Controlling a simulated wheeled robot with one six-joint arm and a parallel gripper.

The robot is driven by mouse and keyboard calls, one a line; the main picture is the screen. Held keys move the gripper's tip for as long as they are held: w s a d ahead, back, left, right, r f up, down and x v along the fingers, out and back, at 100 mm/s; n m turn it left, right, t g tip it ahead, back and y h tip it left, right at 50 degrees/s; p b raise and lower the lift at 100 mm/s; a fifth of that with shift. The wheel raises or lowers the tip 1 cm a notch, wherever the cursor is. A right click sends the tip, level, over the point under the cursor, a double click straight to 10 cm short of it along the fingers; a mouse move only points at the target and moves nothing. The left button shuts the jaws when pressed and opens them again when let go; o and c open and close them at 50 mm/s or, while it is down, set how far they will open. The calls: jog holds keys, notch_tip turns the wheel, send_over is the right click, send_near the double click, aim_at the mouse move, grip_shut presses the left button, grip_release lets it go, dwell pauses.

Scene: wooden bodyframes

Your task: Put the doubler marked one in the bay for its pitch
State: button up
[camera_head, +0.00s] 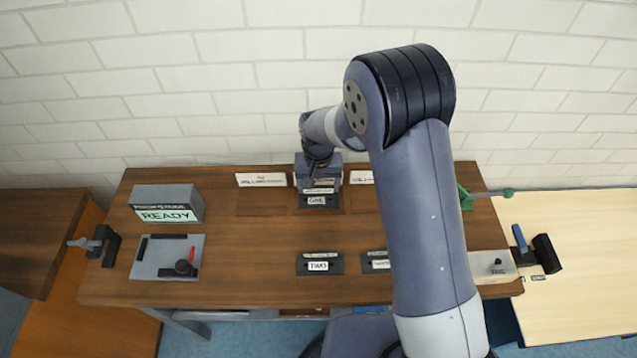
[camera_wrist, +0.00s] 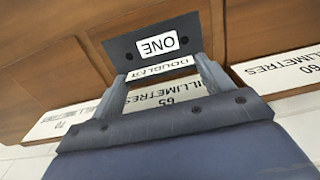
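The doubler marked one is a dark block with a white ONE label (camera_wrist: 154,44); it also shows below my gripper in the head view (camera_head: 330,202). My gripper (camera_head: 318,185) is over the back of the bench. In the wrist view its two fingers (camera_wrist: 161,77) close against both ends of the strip lettered DOUBLER. The doubler is in front of the 65 millimetres sign (camera_wrist: 170,103), between the 70 sign (camera_wrist: 66,119) and the 60 sign (camera_wrist: 280,70). I cannot tell whether its underside touches the wood.
A doubler marked two (camera_head: 319,264) and another dark labelled block (camera_head: 377,262) lie nearer the front edge. A grey box reading READY (camera_head: 168,205) and a grey plate with a red handle (camera_head: 168,258) stand at left. A green clamp (camera_head: 466,198) is at right.

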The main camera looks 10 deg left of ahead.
jog(key=o, duration=0.4)
jog(key=shift+c, duration=0.2)
jog(key=shift+r, duration=0.15)
notch_tip(320, 180, up, 12)
jog(key=b, duration=0.1)
